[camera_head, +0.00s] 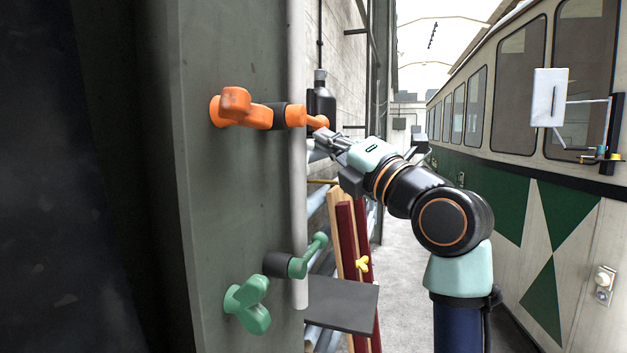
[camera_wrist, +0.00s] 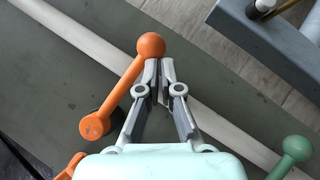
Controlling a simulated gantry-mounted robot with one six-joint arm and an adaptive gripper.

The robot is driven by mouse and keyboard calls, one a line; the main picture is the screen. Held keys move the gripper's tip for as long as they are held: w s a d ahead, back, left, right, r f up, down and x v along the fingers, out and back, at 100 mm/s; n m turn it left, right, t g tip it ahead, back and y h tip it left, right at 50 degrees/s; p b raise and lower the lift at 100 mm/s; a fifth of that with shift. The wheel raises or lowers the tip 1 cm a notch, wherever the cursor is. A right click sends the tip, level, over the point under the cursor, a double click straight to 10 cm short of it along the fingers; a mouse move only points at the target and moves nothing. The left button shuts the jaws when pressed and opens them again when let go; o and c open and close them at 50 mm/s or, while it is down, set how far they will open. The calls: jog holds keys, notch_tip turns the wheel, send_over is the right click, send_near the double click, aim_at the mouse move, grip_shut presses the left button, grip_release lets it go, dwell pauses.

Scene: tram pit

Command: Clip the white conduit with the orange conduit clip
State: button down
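The orange conduit clip (camera_head: 245,112) is fixed to the grey-green panel. The conduit runs upright along the panel's edge in the head view and diagonally in the wrist view (camera_wrist: 220,122). My gripper (camera_head: 326,138) is just right of the ball in the head view. In the wrist view its fingertips (camera_wrist: 160,64) are nearly together, with a narrow gap and nothing seen between them. They are just beside the ball; contact cannot be told.
A green clip (camera_head: 247,303) sits lower on the panel, its ball (camera_wrist: 297,147) also in the wrist view. A dark plate (camera_head: 342,304) juts out at the lower right of the conduit. A tram (camera_head: 560,200) stands at right, with open floor (camera_head: 398,260) between.

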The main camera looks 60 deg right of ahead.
jog(key=shift+d+r, duration=0.25)
dwell(0.4)
jog(key=s+a+f+b, duration=0.3)
jog(key=s+f+b, duration=0.3)
jog(key=s+f, duration=0.2)
jog(key=shift+s+f, duration=0.3)
jog(key=shift+s, duration=0.4)
